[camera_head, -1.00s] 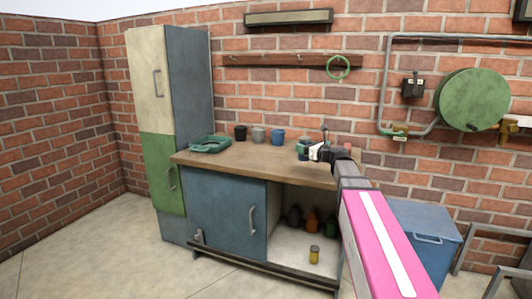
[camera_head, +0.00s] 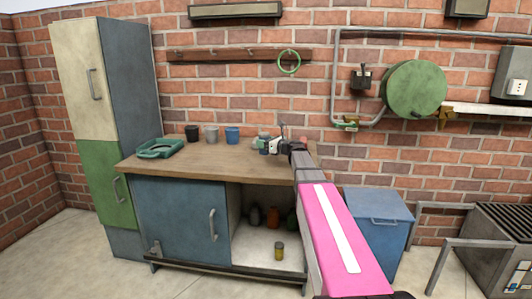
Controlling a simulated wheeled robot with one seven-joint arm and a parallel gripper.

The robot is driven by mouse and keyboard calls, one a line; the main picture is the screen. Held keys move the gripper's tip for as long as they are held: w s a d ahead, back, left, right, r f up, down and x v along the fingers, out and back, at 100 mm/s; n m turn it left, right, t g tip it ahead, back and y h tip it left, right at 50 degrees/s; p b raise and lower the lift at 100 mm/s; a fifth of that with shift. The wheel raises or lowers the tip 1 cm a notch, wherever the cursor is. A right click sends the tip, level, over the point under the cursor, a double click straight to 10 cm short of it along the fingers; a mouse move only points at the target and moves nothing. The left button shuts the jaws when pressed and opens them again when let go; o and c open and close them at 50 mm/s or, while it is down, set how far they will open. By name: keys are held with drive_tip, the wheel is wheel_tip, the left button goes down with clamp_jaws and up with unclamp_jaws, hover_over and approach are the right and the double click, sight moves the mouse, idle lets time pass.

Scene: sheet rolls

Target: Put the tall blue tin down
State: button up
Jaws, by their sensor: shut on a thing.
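The tall blue tin (camera_head: 263,148) is small in the head view, and my arm partly hides it. It is at the right part of the wooden workbench top (camera_head: 200,163). My gripper (camera_head: 268,146) is at the tin and shut on it. I cannot tell whether the tin's base touches the bench top or is just above it.
A black cup (camera_head: 192,132), a grey cup (camera_head: 212,134) and a blue cup (camera_head: 232,135) stand at the back of the bench. A green tray (camera_head: 160,149) lies at its left. The front middle is clear. A yellow tin (camera_head: 279,251) stands in the open compartment below.

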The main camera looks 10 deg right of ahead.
drive_tip(key=shift+w+d+f, duration=0.35)
drive_tip(key=shift+d+f, duration=0.25)
drive_tip(key=shift+d, duration=0.2)
drive_tip(key=shift+f, duration=1.9)
drive_tip(key=o, duration=1.1)
drive_tip(key=shift+f, duration=0.15)
drive_tip(key=v, duration=1.2)
drive_tip(key=shift+s+r, duration=0.1)
drive_tip(key=shift+r, duration=0.1)
